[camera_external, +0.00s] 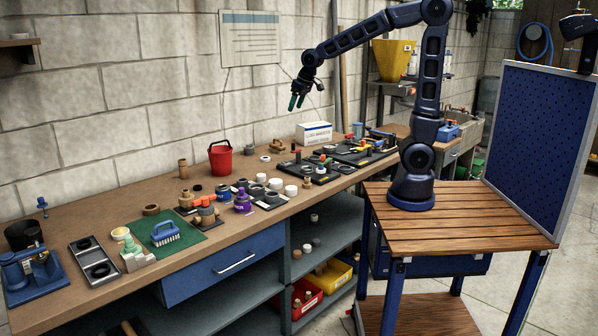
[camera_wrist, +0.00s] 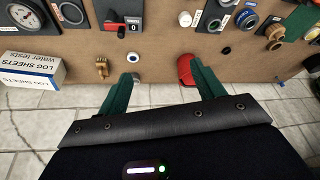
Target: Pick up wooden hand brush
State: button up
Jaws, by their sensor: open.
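My gripper (camera_external: 296,101) hangs in the air above the back of the workbench (camera_external: 110,300), pointing down. In the wrist view its two green fingers are wide apart, with nothing between them; my gripper (camera_wrist: 163,88) is open and empty. I cannot make out a clearly wooden hand brush. A blue brush-like object (camera_external: 165,233) with a pale underside lies on a green mat (camera_external: 190,246) at the front left of the bench, well away from my gripper. A small tan or brass-coloured object (camera_external: 277,147) sits near the wall; it also shows in the wrist view (camera_wrist: 102,67).
A red bucket (camera_external: 220,158) and a white log-sheets box (camera_external: 315,133) stand along the wall. Several jars, caps and fittings crowd the bench middle. Black trays with tools (camera_external: 308,168) lie to the right. A grey tray (camera_external: 94,262) and a blue device (camera_external: 32,273) are at the left.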

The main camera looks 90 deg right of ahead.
jog(key=w+d+f+m+g+h, duration=0.1)
jog(key=w+d+f, duration=0.3)
jog(key=d, duration=0.4)
jog(key=w+d+f+m, duration=0.1)
jog(key=w+d+f, duration=0.35)
jog(key=d, duration=0.45)
jog(key=m+g+h, duration=0.2)
send_near(276, 145)
jog(key=x, duration=0.3)
jog(key=shift+s+d+f, duration=0.2)
jog(key=shift+s+d, duration=0.1)
jog(key=shift+d, duration=0.05)
jog(key=shift+w+x, duration=0.15)
jog(key=shift+x, duration=1.25)
jog(key=shift+w+x, duration=0.15)
jog(key=shift+x, duration=1.3)
jog(key=shift+r, duration=0.1)
jog(key=shift+c, duration=0.4)
jog(key=c, duration=1)
